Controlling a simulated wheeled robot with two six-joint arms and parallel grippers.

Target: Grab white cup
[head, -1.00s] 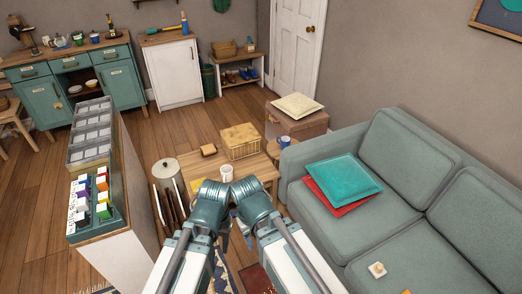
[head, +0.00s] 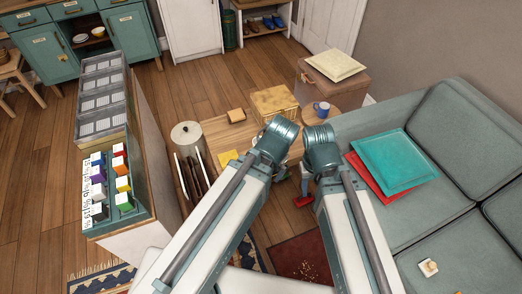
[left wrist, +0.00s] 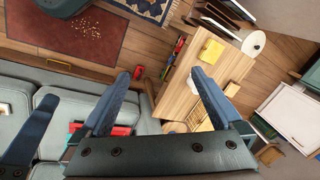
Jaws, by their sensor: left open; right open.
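A blue-and-white mug (head: 322,109) stands on the small round side table. In the left wrist view my left gripper (left wrist: 165,80) is open and empty, its fingers spread above the edge of the wooden table (left wrist: 180,98). My right gripper (head: 306,178) is open and partly hidden, low between my arms in the head view.
A yellow pad (head: 228,158) and a small brown box (head: 236,116) lie on the low table. The grey-green sofa (head: 455,112) with teal and red cushions stands right. Wood floor is free beyond the table.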

